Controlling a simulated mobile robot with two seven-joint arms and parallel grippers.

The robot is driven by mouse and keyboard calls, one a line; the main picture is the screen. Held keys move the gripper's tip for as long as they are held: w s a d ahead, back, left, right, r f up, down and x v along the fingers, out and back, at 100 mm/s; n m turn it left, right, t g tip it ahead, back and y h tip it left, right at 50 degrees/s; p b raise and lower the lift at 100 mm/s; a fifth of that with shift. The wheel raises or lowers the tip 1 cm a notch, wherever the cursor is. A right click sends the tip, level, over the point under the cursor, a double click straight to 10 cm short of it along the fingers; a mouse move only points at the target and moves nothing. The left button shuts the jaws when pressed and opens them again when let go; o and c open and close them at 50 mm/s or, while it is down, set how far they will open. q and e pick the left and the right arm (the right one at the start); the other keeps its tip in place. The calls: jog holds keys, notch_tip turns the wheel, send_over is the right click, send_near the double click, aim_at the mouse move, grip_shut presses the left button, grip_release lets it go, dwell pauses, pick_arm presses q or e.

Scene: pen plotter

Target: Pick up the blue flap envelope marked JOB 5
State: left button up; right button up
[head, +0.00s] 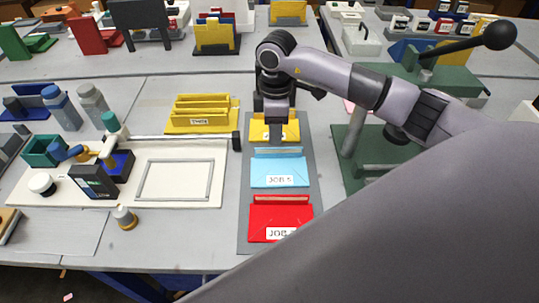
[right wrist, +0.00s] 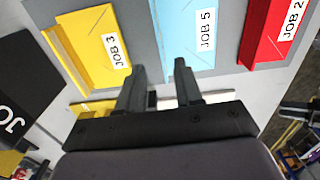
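The light blue flap envelope (head: 282,168) marked JOB 5 lies on a grey tray (head: 245,225), between a yellow and a red envelope. In the right wrist view the blue envelope (right wrist: 180,35) lies ahead of the fingers, its label readable. My right gripper (head: 275,138) is above the yellow envelope (head: 291,130), on the far side of the blue one. In the right wrist view my right gripper (right wrist: 160,78) has its fingers apart with nothing between them. It appears clear of the blue envelope. My left gripper is not in view.
The red envelope (head: 265,222) lies nearer on the tray, its label partly cut off. A white pen plotter board (head: 205,155) stands to the left. A yellow rack (head: 200,125) stands behind it. A green press with a black-knobbed lever (head: 498,34) stands at right.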

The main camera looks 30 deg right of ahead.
aim_at(278, 158)
jog(key=f, duration=0.4)
jog(key=f+p, duration=0.1)
jog(key=f, duration=0.2)
jog(key=shift+s+d, duration=0.35)
jog(key=shift+s, duration=0.05)
jog(key=shift+c, duration=0.3)
grip_shut()
